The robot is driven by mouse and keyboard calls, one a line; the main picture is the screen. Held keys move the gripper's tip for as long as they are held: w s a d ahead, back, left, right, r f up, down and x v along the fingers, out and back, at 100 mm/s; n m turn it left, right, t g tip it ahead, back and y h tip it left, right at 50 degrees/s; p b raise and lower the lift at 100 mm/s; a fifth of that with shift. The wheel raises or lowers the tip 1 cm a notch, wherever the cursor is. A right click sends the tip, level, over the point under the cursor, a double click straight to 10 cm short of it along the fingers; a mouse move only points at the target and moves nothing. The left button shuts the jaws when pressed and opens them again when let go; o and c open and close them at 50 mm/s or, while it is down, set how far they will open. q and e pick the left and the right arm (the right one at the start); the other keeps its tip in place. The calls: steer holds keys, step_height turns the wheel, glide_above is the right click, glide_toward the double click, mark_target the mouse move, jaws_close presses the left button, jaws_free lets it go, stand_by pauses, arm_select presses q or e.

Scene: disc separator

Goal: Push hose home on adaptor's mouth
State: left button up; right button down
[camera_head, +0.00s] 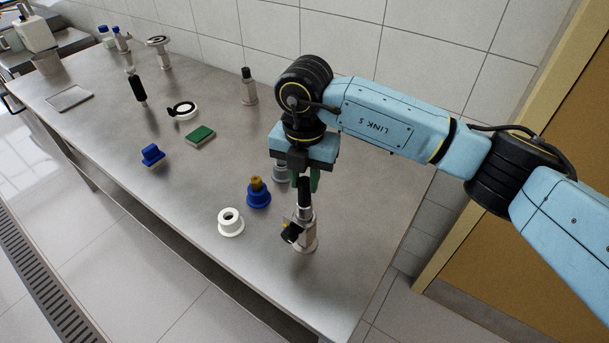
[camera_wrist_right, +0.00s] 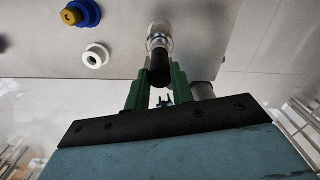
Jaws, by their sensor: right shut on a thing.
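My right gripper (camera_head: 305,183) has green fingers shut on the short black hose (camera_head: 304,197), which is held upright. Directly below the hose stands a silver metal adaptor (camera_head: 306,241) with a black knob on its left side, near the table's front right edge. The hose's lower end meets or overlaps the adaptor's top; I cannot tell how far it is on. In the right wrist view the hose (camera_wrist_right: 159,68) lines up with the adaptor (camera_wrist_right: 160,31), between the green fingers. My left gripper is not in view.
Left of the adaptor stand a white flanged ring (camera_head: 231,222) and a blue flanged piece (camera_head: 258,197) with a brass top. A grey piece (camera_head: 280,173) stands behind the gripper. The table's front edge is close.

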steer(key=c, duration=1.1)
jaws_free()
steer(key=shift+f, duration=0.1)
